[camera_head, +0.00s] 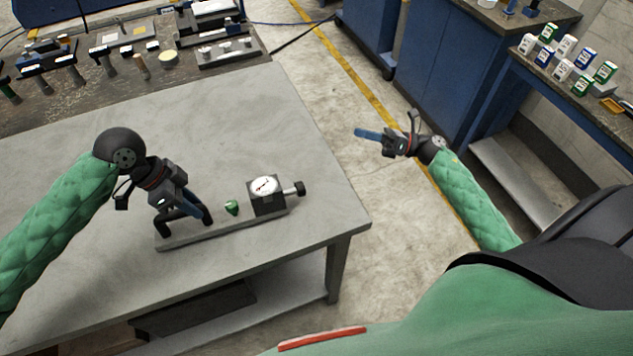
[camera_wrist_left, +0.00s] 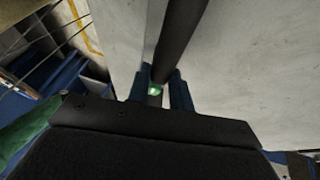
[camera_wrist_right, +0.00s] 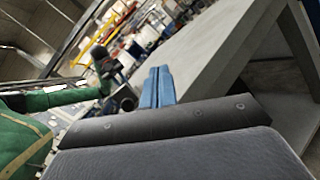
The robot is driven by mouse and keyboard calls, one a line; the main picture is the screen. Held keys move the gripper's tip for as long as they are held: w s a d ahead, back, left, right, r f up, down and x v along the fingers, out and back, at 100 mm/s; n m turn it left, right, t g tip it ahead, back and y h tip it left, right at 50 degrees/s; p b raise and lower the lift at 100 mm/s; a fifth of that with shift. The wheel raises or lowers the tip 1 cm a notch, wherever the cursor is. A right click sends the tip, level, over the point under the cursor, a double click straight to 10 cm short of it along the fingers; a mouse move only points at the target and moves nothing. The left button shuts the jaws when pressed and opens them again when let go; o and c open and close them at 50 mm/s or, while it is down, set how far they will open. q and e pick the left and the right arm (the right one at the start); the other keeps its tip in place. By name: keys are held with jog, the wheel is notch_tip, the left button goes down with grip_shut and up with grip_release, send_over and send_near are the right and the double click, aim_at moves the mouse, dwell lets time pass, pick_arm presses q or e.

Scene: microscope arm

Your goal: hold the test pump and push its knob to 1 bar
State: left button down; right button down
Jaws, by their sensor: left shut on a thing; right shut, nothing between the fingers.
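The test pump stands on the grey table, with a long grey base plate (camera_head: 235,226), a dark block with a round white dial gauge (camera_head: 264,186), a black knob (camera_head: 300,188) at its right end and a small green part (camera_head: 232,207) in the middle. My left gripper (camera_head: 192,208) is shut on the dark handle at the pump's left end. The left wrist view shows the dark bar (camera_wrist_left: 182,38) between its blue fingers (camera_wrist_left: 160,92). My right gripper (camera_head: 366,134) is shut and empty, off the table's right side, away from the knob. The gauge reading is too small to tell.
The grey table (camera_head: 180,120) is clear around the pump; its right edge lies between the pump and my right gripper. Tools and blocks crowd a dark bench (camera_head: 110,95) at the back left.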

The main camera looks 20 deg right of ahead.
aim_at(304, 188)
jog(key=s+a+f+n+g+y, duration=0.1)
jog(key=s+a+f+n+g, duration=0.1)
jog(key=s+n+g, duration=0.7)
jog(key=a+n, duration=0.1)
jog(key=n, duration=0.3)
jog(key=shift+s+a+f+g+y, duration=0.15)
jog(key=shift+a+g+y, duration=0.1)
jog(key=shift+g+y, duration=0.05)
jog(key=shift+a, duration=0.1)
jog(key=a, duration=1.3)
jog(key=shift+w+a, duration=0.4)
jog(key=shift+a, duration=1.65)
jog(key=d, duration=1.4)
jog(key=shift+s+d, duration=0.15)
jog(key=shift+s, duration=0.1)
